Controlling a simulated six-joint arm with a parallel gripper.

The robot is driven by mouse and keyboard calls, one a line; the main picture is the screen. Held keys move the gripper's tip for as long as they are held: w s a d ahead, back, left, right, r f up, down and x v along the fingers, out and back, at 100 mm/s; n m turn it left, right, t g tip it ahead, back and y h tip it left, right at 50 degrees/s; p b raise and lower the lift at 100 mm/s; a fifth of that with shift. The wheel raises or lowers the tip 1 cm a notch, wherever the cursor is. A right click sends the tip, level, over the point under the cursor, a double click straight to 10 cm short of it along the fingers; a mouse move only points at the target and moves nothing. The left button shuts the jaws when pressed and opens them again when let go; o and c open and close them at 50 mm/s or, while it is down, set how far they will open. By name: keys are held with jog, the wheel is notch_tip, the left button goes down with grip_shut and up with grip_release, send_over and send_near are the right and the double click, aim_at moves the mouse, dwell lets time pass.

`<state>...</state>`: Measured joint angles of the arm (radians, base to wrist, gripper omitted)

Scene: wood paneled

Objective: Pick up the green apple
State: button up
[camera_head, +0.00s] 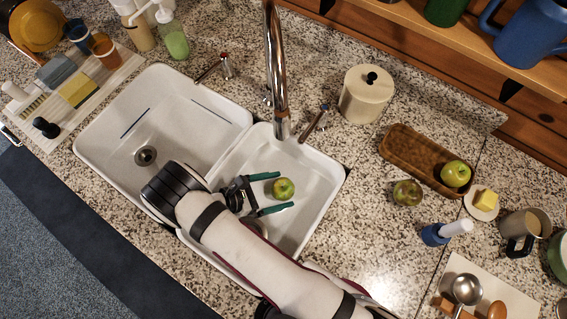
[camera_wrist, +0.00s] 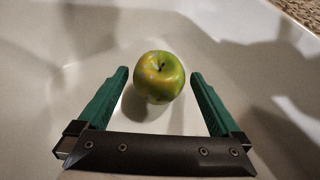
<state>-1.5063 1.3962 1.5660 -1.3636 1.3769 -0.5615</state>
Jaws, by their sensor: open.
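A green apple (camera_head: 283,189) with a yellowish patch lies on the floor of the right sink basin (camera_head: 318,183). In the wrist view the apple (camera_wrist: 159,76) sits just beyond the fingertips and roughly midway between them. My gripper (camera_head: 284,191) reaches down into the basin with its two green fingers spread apart, one on either side of the apple. In the wrist view my gripper (camera_wrist: 160,76) is open, with a gap between each finger and the apple. A second green apple (camera_head: 456,173) rests at the right end of a brown wooden tray (camera_head: 408,150) on the counter.
The chrome faucet (camera_head: 275,70) stands behind the basins, close to my gripper. The left basin (camera_head: 190,115) is empty.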

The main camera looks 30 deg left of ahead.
aim_at(283, 186)
jog(key=shift+x, duration=0.85)
jog(key=c, duration=1.5)
notch_tip(283, 186, up, 10)
jog(key=shift+r, duration=0.1)
jog(key=o, duration=1)
jog(key=c, duration=0.8)
jog(key=w+d+r+m+g+h, duration=0.1)
jog(key=w+d+r+m+g, duration=0.15)
jog(key=d, duration=0.65)
jog(key=w+d+r+m+g+h, duration=0.1)
jog(key=w+d+r+m+h, duration=0.15)
jog(key=d, duration=0.65)
jog(key=w+d+r+m+g+h, duration=0.15)
jog(key=d+r, duration=0.25)
jog(key=d, duration=0.4)
jog(key=w+a+r+n+t+y, duration=0.1)
jog(key=w+n, duration=0.1)
jog(key=w, duration=0.3)
jog(key=w+a+r+n+t+y, duration=0.1)
jog(key=w+a+n+t+y, duration=0.1)
jog(key=w, duration=0.4)
jog(key=w+a+r+n+t+y, duration=0.1)
jog(key=w+a+n+t+y, duration=0.1)
jog(key=w, duration=0.4)
jog(key=shift+w+a+n, duration=0.2)
jog(key=shift+n, duration=0.05)
